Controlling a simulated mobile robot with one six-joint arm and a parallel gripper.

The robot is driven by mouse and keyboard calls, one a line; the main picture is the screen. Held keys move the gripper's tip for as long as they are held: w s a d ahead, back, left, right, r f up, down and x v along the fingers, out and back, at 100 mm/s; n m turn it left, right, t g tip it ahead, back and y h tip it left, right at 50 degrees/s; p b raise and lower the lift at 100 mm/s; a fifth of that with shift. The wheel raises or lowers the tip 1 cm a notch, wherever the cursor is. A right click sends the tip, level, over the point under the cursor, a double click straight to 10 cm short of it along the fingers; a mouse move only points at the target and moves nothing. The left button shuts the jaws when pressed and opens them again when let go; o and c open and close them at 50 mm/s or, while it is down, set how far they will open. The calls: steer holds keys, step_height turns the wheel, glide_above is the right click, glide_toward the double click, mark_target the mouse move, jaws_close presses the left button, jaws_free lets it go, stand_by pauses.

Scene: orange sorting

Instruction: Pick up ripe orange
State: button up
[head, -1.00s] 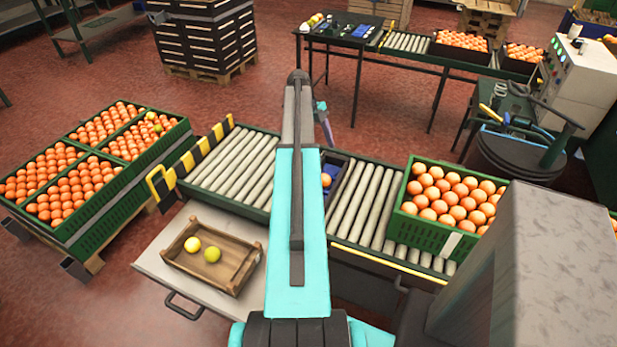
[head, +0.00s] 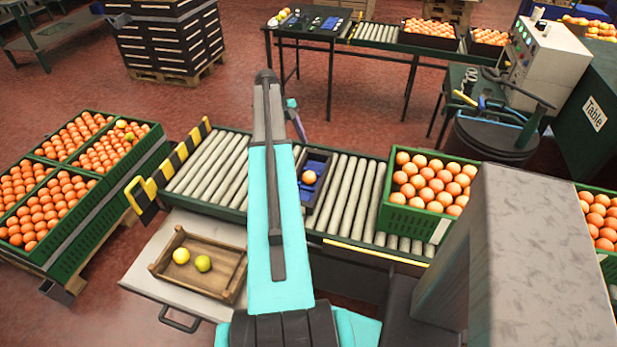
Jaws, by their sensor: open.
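A single ripe orange (head: 309,177) sits in a small dark blue-lined tray (head: 318,198) on the roller conveyor, just right of my arm. My arm reaches forward over the conveyor and covers part of the tray's left side. Many other oranges fill a green crate (head: 408,222) on the conveyor's right part. A wooden crate (head: 211,290) on the grey side table holds one yellow fruit (head: 181,256) and one yellow-green fruit (head: 203,263).
The roller conveyor (head: 208,170) has bare rollers left of my arm and between the tray and green crate. A yellow-black striped barrier (head: 167,173) stands at its left end. Green crates of oranges (head: 68,230) stand at left. A black drum (head: 490,140) stands behind right.

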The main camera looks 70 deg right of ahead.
steer(key=p, duration=0.2)
glide_above(308, 173)
steer(key=w, duration=0.2)
steer(key=shift+d+f, duration=0.15)
steer(key=shift+f, duration=1.6)
steer(key=shift+d+f, duration=0.15)
steer(key=shift+f, duration=1.55)
steer(key=shift+f, duration=0.1)
steer(key=shift+p+x, duration=0.85)
steer(key=shift+x, duration=1.65)
steer(key=shift+w, duration=0.2)
steer(key=c, duration=1.2)
steer(key=shift+o, duration=0.2)
step_height(308, 173, up, 10)
steer(key=b, duration=0.2)
steer(key=shift+b, duration=0.35)
